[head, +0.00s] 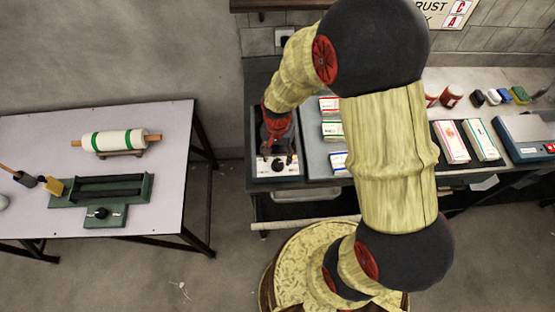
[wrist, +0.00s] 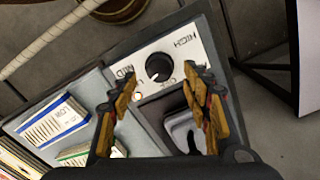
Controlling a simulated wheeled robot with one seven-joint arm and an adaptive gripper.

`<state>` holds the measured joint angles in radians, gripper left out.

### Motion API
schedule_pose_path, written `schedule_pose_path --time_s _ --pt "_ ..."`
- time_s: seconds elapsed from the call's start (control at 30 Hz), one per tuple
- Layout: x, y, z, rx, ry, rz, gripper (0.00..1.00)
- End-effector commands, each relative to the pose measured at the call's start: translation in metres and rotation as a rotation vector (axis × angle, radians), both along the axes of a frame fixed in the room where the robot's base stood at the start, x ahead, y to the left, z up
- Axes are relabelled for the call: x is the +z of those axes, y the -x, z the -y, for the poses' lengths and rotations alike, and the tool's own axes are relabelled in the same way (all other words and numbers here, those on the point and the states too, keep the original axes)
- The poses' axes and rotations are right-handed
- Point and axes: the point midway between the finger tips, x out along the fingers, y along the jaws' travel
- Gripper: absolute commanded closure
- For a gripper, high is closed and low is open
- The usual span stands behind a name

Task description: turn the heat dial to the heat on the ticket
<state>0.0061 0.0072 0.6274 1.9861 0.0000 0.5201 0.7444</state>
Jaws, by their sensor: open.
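I cannot clearly read which mark the knob points at. My gripper (wrist: 159,76) is open and empty, its two fingers on either side of the dial in the picture. I cannot tell whether they touch it. In the head view my gripper (head: 277,156) is over the white panel (head: 263,169) at the near end of the dark unit. I cannot make out which paper is the ticket.

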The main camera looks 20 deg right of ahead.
Motion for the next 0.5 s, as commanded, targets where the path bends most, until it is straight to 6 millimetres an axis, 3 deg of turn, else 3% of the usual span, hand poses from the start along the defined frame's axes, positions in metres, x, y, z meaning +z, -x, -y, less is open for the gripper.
schedule_pose_path --time_s 0.3,0.5 --pt "0.064 0.0 0.0 0.0 0.0 0.003 0.52" --pt "0.084 0.0 0.0 0.0 0.0 0.0 0.52"
